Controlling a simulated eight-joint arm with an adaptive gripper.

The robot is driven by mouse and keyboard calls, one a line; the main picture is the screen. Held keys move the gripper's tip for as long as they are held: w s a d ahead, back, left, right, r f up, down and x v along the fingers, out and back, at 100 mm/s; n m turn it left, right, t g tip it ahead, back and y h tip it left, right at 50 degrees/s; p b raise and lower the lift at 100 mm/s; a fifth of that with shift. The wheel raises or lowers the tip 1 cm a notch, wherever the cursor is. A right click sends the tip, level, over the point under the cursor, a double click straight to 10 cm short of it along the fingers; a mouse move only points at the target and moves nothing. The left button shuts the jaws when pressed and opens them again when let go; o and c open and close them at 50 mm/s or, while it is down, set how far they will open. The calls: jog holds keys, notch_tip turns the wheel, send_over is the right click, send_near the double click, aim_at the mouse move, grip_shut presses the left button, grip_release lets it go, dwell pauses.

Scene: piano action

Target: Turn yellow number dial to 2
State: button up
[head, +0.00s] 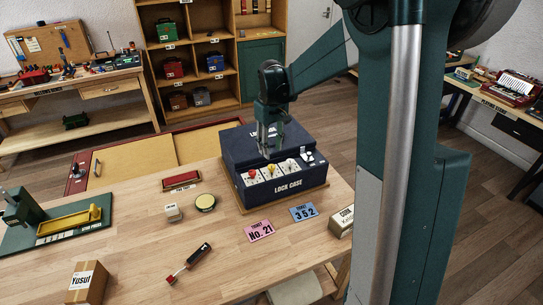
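The dark blue lock case (284,187) stands on the table with a row of small white dial plates on its front ledge. The leftmost dial is red (251,174).
A pink card "No. 21" (260,231) and a blue card "352" (304,212) lie before the case. A small box (341,222) stands at the right edge.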

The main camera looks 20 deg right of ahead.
jog(key=shift+r, duration=1.6)
jog(key=s+a+r+t, duration=0.1)
jog(key=s+a+r, duration=0.2)
jog(key=s, duration=0.3)
jog(key=s+a+r+m+t+b, duration=0.1)
jog(key=s+a+r, duration=0.1)
jog(key=s, duration=0.3)
jog(key=s+a+r+t, duration=0.1)
jog(key=s+a+r, duration=0.2)
jog(key=s, duration=0.3)
jog(key=s+a+f+t, duration=0.2)
jog(key=s, duration=0.6)
jog(key=s+a+f+m+t+b, duration=0.1)
jog(key=s+a+f+t, duration=0.1)
jog(key=s, duration=0.6)
jog(key=shift+s+a+m, duration=0.2)
jog(key=shift+a+m, duration=0.1)
jog(key=shift+a, duration=0.2)
notch_tip(320, 180, down, 16)
jog(key=b, duration=1.6)
